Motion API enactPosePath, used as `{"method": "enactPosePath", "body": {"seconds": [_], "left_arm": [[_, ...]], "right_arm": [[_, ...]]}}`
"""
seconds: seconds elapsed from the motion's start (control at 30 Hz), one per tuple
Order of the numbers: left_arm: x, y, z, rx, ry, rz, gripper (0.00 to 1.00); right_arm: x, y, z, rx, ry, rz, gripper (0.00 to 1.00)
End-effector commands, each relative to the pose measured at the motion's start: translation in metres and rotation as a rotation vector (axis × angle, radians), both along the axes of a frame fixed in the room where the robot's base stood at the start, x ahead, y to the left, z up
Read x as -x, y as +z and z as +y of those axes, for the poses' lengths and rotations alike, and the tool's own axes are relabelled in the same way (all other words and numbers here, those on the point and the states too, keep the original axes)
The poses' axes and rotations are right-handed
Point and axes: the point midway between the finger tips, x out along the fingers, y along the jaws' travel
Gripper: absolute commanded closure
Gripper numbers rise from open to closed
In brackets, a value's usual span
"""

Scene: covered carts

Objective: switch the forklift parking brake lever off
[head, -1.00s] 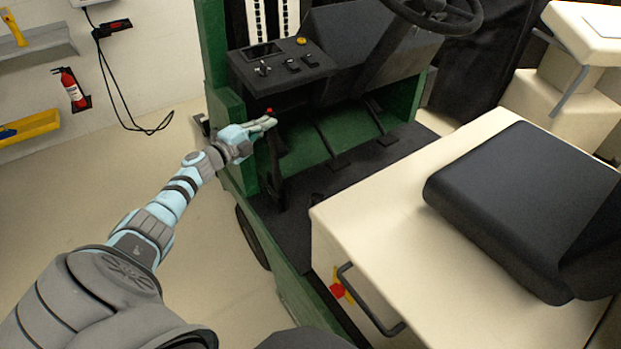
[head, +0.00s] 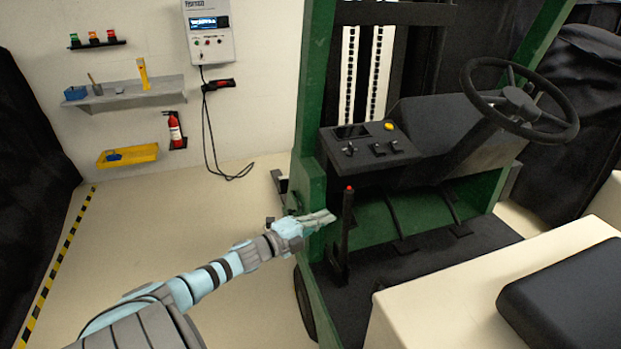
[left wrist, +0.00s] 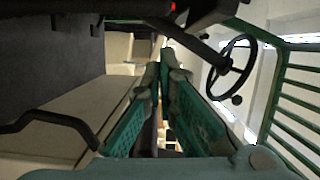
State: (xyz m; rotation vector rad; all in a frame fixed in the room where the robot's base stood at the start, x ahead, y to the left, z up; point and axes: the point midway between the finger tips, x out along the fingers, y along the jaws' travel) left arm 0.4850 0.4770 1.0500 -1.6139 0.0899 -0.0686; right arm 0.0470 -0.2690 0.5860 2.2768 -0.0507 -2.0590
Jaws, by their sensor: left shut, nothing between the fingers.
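The parking brake lever (head: 346,230) is a black upright bar with a red tip. It rises from the forklift floor beside the green front post, and it stands near upright in the head view. My left gripper (head: 333,218) is shut and empty. Its fingertips are just left of the lever, below the red tip; I cannot tell whether they touch it. In the left wrist view the shut fingers (left wrist: 165,65) point up the picture, and a red spot shows at the top edge. My right gripper is not in view.
The steering wheel (head: 519,104) and black control panel (head: 365,148) are above and right of the lever. The green post (head: 312,150) is close behind my left gripper. The cream seat base (head: 450,300) stands at lower right. Open floor lies left of the forklift.

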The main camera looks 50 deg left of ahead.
Motion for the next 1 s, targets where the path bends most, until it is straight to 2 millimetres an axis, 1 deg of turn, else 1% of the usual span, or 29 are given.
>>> {"method": "enactPosePath", "body": {"seconds": [0.03,0.1,0.23,0.33,0.83,0.9,0.93,0.97,1.0], "left_arm": [[0.010,0.003,0.001,-0.001,0.000,0.005,1.00],[0.022,0.005,0.003,0.001,0.000,0.003,1.00],[0.033,0.005,0.005,0.001,0.002,0.000,1.00],[0.036,0.004,0.005,0.000,0.003,-0.002,1.00],[0.034,0.003,0.004,0.002,0.001,-0.003,1.00],[0.034,0.002,0.004,0.026,0.004,0.003,1.00],[0.034,-0.001,0.006,0.056,0.014,0.017,1.00],[0.034,-0.008,0.012,0.099,0.039,0.050,1.00],[0.038,-0.022,0.026,0.148,0.088,0.101,1.00]], "right_arm": [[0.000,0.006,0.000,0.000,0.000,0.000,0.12],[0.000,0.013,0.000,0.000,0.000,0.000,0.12],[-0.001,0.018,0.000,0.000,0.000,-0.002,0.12],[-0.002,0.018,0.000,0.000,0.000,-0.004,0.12],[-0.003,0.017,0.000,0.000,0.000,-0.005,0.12],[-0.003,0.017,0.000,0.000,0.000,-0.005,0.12],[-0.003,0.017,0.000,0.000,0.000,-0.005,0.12],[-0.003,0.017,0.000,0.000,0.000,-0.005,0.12],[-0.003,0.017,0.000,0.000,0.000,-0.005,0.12]]}}
